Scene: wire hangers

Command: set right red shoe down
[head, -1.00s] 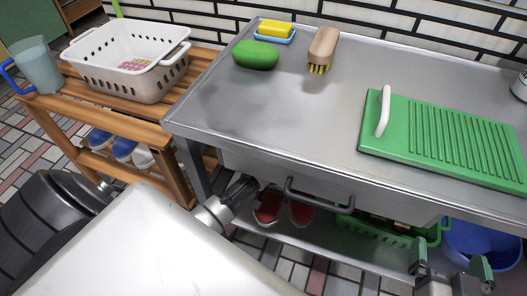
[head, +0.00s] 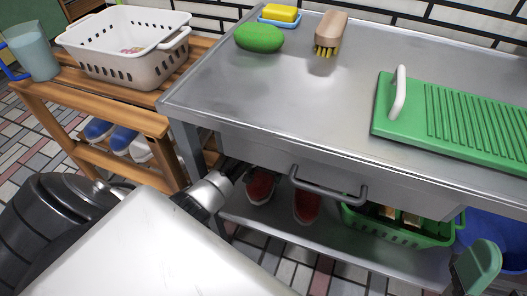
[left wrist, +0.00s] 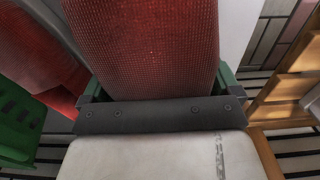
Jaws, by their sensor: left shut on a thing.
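Two red shoes are under the steel counter in the head view. My left gripper (head: 240,172) reaches in below the counter and is shut on the left one of them, the held red shoe (head: 261,187). In the left wrist view the held shoe (left wrist: 145,45) fills the space between the green finger pads. The other red shoe (head: 306,206) stands to its right on the lower shelf (head: 345,246); it also shows at the left of the wrist view (left wrist: 35,50). Whether the held shoe's sole touches the shelf is hidden. My right gripper (head: 478,268) is partly cut off at the lower right.
A green crate (head: 400,236) stands right of the shoes, with a blue tub (head: 495,228) beyond. A drawer handle (head: 325,190) juts out above the shoes. The wooden rack (head: 150,178) at left carries a white basket (head: 130,55) and, lower down, blue shoes (head: 122,139).

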